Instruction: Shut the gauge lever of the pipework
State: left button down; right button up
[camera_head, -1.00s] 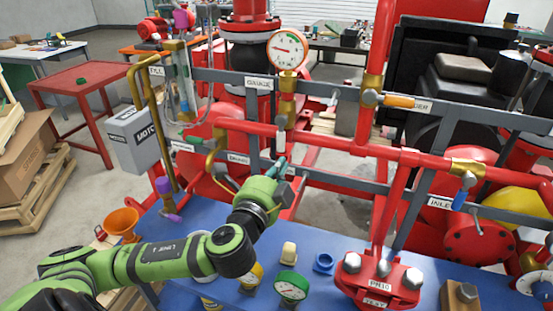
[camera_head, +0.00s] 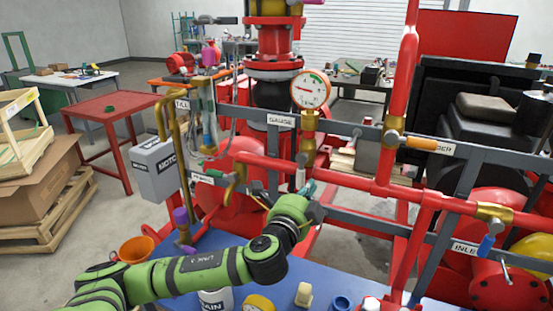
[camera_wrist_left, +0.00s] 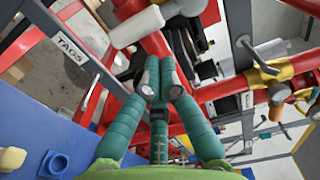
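My left gripper (camera_head: 309,188) is just below and right of this grip in the head view; contact cannot be told. In the left wrist view its two teal fingers (camera_wrist_left: 162,82) converge, tips almost together, with nothing visible between them. A pale cylinder (camera_wrist_left: 138,26), seemingly the lever grip, lies beyond the tips. My right gripper is out of view.
An orange-handled valve (camera_head: 412,142) and a blue-handled valve (camera_head: 487,246) sit on the pipes to the right. Grey rails and red pipes (camera_head: 345,180) surround the gripper closely.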

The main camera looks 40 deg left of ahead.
aim_at(312, 175)
pick_arm(q)
jog(key=shift+x, duration=1.85)
jog(key=shift+a+f+b, duration=0.25)
jog(key=shift+b, duration=0.2)
jog(key=shift+s+a+f+b, duration=0.1)
jog(key=shift+a+f+b, duration=0.2)
jog(key=shift+a+b, duration=0.15)
jog(key=a, duration=0.2)
jog(key=s+a, duration=0.1)
jog(key=a, duration=0.1)
jog(key=shift+a+r+b, duration=0.2)
jog(key=shift+a+b, duration=0.1)
jog(key=shift+b, duration=0.1)
jog(key=shift+s+a+r, duration=0.15)
jog(key=shift+a+r, duration=0.2)
jog(key=shift+a, duration=0.15)
jog(key=shift+s+a+r+p, duration=0.15)
jog(key=shift+a+r+p, duration=0.25)
jog(key=shift+a+r, duration=0.25)
jog(key=shift+s+a+r+p, duration=0.1)
jog(key=shift+a+r+p, duration=0.2)
jog(key=shift+r, duration=0.25)
jog(key=shift+d+f+b, duration=0.1)
jog(key=shift+f+b, duration=0.55)
jog(key=shift+f, duration=0.15)
jog(key=b+v, duration=0.1)
jog(key=v, duration=0.8)
jog(key=shift+b, duration=0.3)
